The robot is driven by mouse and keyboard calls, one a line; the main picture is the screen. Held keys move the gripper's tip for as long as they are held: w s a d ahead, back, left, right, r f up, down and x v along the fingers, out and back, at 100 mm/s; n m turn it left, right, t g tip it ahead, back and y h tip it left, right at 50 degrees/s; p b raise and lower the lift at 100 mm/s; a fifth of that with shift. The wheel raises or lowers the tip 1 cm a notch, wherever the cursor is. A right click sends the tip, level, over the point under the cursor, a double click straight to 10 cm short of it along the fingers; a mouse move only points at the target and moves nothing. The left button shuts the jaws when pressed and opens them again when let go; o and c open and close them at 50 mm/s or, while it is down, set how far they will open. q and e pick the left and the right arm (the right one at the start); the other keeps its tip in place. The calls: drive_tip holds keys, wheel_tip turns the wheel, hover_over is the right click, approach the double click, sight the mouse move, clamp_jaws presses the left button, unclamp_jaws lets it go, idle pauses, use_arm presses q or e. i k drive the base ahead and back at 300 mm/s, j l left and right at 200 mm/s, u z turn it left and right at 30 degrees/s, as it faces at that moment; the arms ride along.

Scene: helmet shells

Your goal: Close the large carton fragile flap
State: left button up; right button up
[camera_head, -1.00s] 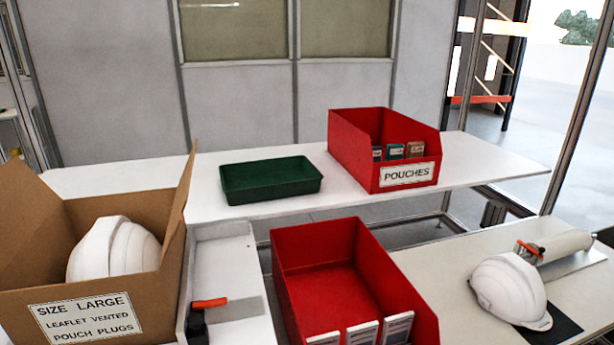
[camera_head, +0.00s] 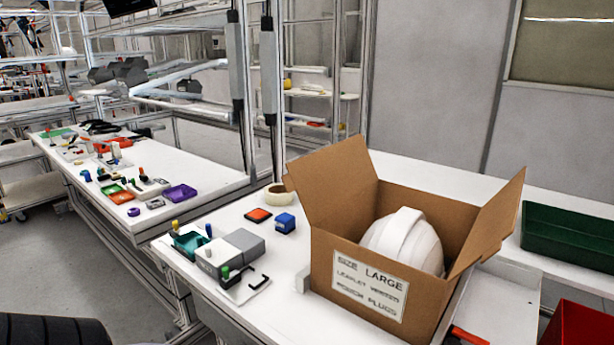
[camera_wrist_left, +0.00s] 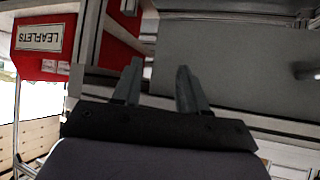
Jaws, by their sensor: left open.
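The large carton (camera_head: 352,262) stands open on the white table in the head view, with a label reading "SIZE LARGE, LEAFLET VENTED, POUCH PLUGS" on its front. A white helmet shell (camera_head: 405,240) sits inside it. One flap (camera_head: 337,182) stands up at the left and another flap (camera_head: 497,222) stands up at the right. I cannot read "fragile" on either flap. My left gripper (camera_wrist_left: 158,88) shows in the left wrist view, open and empty, its fingers apart and away from the carton. My right gripper is in neither view.
Left of the carton are a blue block (camera_head: 285,223), a tape roll (camera_head: 277,196) and a grey and teal device (camera_head: 228,252). A green tray (camera_head: 570,238) and a red bin (camera_head: 585,328) are at right. A red leaflets bin (camera_wrist_left: 40,50) shows in the wrist view.

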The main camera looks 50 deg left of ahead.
sight(322, 180)
drive_tip(key=u, duration=1.25)
